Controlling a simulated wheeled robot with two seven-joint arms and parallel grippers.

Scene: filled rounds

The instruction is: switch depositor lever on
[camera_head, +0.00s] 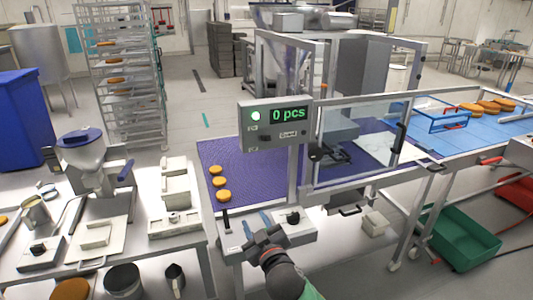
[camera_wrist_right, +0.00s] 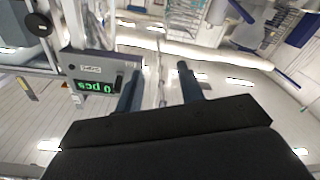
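A small black lever (camera_head: 226,219) stands upright on the front edge of the machine, left of my right gripper (camera_head: 257,223). A round black knob (camera_head: 293,216) sits on a pale box just right of that gripper. I cannot tell from any label which control is the depositor lever. My right gripper is open, with its two blue-grey fingers apart and nothing between them. The wrist view shows the open fingers too (camera_wrist_right: 160,82). My left gripper is not in view.
The display panel (camera_head: 275,122) reads "0 pcs" with a lit round lamp. Several orange rounds (camera_head: 220,183) lie on the purple belt (camera_head: 245,160). A hopper with a blue lid (camera_head: 82,146) stands on the left table. Machine frame posts and a clear guard (camera_head: 355,135) rise behind the gripper.

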